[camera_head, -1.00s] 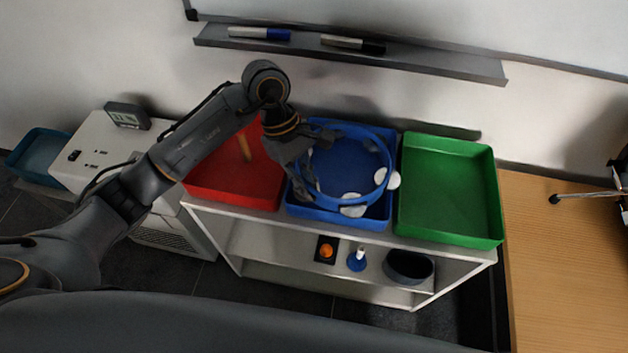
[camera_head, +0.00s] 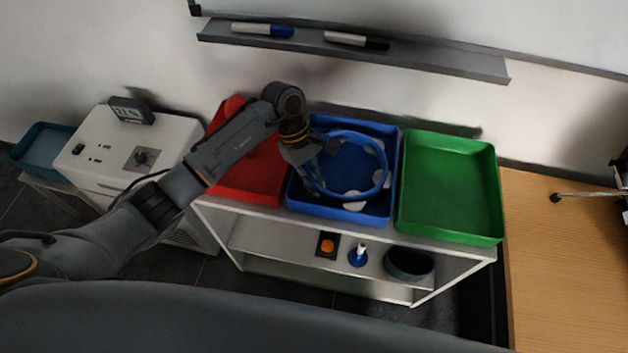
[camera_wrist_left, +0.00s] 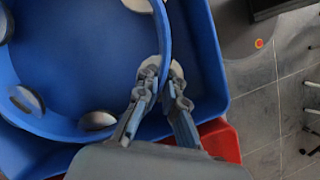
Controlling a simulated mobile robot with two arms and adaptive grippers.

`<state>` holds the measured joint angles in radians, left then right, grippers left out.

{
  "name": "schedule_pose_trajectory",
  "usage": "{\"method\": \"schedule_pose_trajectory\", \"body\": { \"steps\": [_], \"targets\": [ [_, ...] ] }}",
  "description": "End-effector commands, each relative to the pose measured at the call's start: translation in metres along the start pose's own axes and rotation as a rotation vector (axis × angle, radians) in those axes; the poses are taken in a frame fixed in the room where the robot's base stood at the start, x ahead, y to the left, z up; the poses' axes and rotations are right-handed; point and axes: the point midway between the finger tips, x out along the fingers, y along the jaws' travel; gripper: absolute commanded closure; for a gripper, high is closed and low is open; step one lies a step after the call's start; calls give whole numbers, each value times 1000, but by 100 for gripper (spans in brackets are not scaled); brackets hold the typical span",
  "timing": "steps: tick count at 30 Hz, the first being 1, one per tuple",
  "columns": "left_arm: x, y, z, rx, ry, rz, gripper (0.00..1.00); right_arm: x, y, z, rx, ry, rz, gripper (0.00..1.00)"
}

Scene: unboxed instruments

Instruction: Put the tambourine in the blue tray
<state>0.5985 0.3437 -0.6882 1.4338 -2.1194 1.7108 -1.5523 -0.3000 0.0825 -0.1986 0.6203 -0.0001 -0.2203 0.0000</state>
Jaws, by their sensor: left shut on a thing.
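The tambourine is a blue ring (camera_head: 378,187) with pale metal jingles. In the head view it is inside the outline of the blue tray (camera_head: 391,141), the middle one of three trays on a shelf unit. My left gripper (camera_head: 318,162) is at the ring's left side. In the left wrist view, the two fingers of the gripper (camera_wrist_left: 160,92) are shut on the rim of the tambourine (camera_wrist_left: 62,126), with the blue tray (camera_wrist_left: 208,60) around and below it. I cannot tell whether the ring touches the tray floor. My right gripper is not in view.
A red tray (camera_head: 262,176) stands left of the blue one, and a green tray (camera_head: 450,185) stands right. A white cabinet (camera_head: 95,135) is at the left, a wooden table (camera_head: 560,240) at the right. A pen ledge (camera_head: 420,57) is on the wall behind.

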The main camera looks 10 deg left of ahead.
Motion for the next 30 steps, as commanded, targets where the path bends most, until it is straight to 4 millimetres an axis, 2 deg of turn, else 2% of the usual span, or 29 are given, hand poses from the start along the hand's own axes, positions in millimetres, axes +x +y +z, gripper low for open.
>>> {"method": "schedule_pose_trajectory", "body": {
  "steps": [4,6,8,16,20,23,30],
  "targets": [
    [3,1,-2,1,1,2,100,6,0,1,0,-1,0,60],
    [2,0,-1,0,1,0,80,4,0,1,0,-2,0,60],
    [2,0,-1,0,1,0,70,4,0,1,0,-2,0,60],
    [2,0,-1,0,0,0,70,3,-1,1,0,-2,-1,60],
    [-3,0,2,-1,-1,0,70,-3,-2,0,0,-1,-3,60],
    [-16,1,-1,0,4,4,70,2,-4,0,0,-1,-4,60],
    [-68,1,-2,2,5,3,70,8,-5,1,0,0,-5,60]
  ]
}}
